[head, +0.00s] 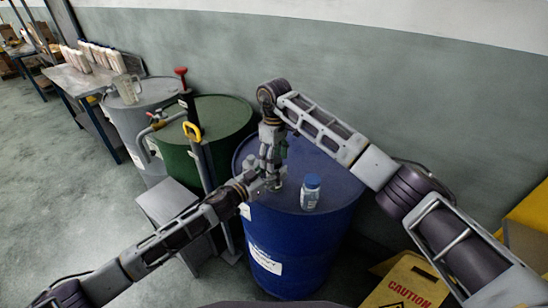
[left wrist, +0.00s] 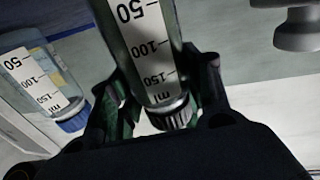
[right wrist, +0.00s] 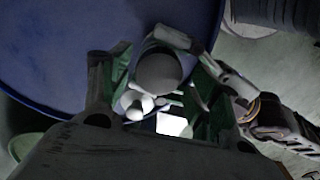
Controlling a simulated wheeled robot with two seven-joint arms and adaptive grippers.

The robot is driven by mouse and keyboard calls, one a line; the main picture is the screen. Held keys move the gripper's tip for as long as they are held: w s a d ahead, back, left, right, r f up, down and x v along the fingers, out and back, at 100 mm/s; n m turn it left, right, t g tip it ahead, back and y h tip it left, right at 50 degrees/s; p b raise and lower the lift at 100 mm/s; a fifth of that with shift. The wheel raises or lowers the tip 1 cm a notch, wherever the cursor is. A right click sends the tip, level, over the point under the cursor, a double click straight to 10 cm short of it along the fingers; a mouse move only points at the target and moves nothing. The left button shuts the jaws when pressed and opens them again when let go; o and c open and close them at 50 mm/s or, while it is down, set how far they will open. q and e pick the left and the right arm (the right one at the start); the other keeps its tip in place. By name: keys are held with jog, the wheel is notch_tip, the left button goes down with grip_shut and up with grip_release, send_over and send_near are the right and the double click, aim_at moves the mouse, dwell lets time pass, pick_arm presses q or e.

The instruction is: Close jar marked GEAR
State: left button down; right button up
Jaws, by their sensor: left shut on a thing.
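My left gripper (left wrist: 158,92) is shut on a clear graduated jar (left wrist: 145,45) that has a dark ribbed cap (left wrist: 172,115). In the head view, my left gripper (head: 268,184) is low over the blue drum's top. My right gripper (head: 272,158) points down from above, close to it. In the right wrist view, my right gripper's fingers (right wrist: 158,85) stand apart around a round grey top (right wrist: 158,72), with visible gaps. I cannot tell whether they touch it. No GEAR marking is legible.
A second jar with a blue cap (head: 310,192) stands on the blue drum (head: 335,195). It also shows in the left wrist view (left wrist: 35,85). A green drum (head: 225,115) with a pump and a grey drum (head: 130,125) stand left. A yellow caution sign (head: 412,285) is lower right.

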jog(key=shift+r, duration=0.1)
jog(key=shift+r, duration=2.15)
jog(key=shift+w+r, duration=0.1)
jog(key=shift+c, duration=0.4)
